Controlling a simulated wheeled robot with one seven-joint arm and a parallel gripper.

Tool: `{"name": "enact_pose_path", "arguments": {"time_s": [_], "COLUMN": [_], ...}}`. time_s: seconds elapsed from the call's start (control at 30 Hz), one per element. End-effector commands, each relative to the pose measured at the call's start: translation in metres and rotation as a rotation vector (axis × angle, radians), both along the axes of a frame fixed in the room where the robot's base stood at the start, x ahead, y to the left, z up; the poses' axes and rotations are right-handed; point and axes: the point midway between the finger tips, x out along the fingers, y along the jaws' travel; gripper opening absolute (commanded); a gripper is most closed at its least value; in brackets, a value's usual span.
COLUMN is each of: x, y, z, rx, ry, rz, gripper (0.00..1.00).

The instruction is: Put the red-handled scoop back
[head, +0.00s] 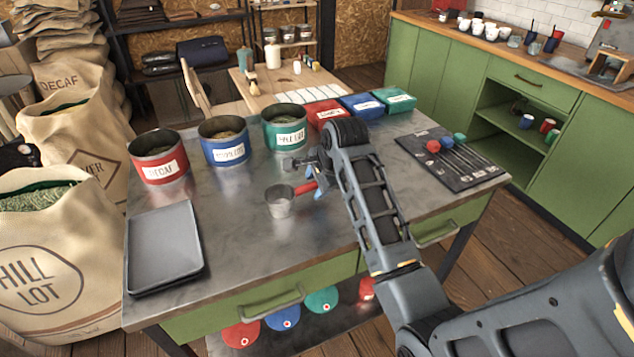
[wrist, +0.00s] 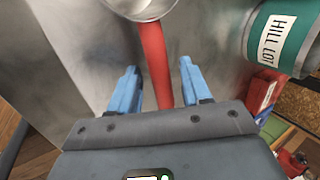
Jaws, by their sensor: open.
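The red-handled scoop has a metal cup (head: 279,204) and a red handle, and it appears to rest on the steel worktop near its middle. In the wrist view the red handle (wrist: 155,60) runs up between the two blue fingers to the cup at the top edge. My gripper (wrist: 158,78) is open around the handle, with a gap on both sides. In the head view my gripper (head: 312,188) is over the handle and partly hidden by my arm.
Open red (head: 158,158), blue (head: 225,141) and green (head: 285,128) tins stand along the back of the worktop (head: 235,240). Several flat lidded boxes are right of them. A dark tray (head: 165,247) lies at left. A black mat (head: 455,178) with colour-headed tools lies at right.

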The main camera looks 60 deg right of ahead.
Motion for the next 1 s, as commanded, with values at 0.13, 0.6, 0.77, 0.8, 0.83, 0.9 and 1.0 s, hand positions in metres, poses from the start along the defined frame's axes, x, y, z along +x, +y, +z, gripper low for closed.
{"name": "enact_pose_path", "arguments": {"time_s": [0.13,0.6,0.77,0.8,0.83,0.9,1.0], "x": [0.0,-0.027,-0.04,-0.042,-0.044,-0.047,-0.049], "y": [0.0,0.014,0.02,0.021,0.022,0.023,0.025], "z": [0.0,0.062,0.087,0.092,0.095,0.101,0.107], "rx": [0.0,-0.003,-0.002,-0.002,-0.002,-0.001,-0.001], "ry": [0.0,-0.004,-0.003,-0.003,-0.003,-0.002,-0.002], "rz": [0.0,0.0,0.0,0.0,0.0,0.0,0.0], "gripper": [0.48,0.48,0.48,0.48,0.48,0.48,0.48]}}
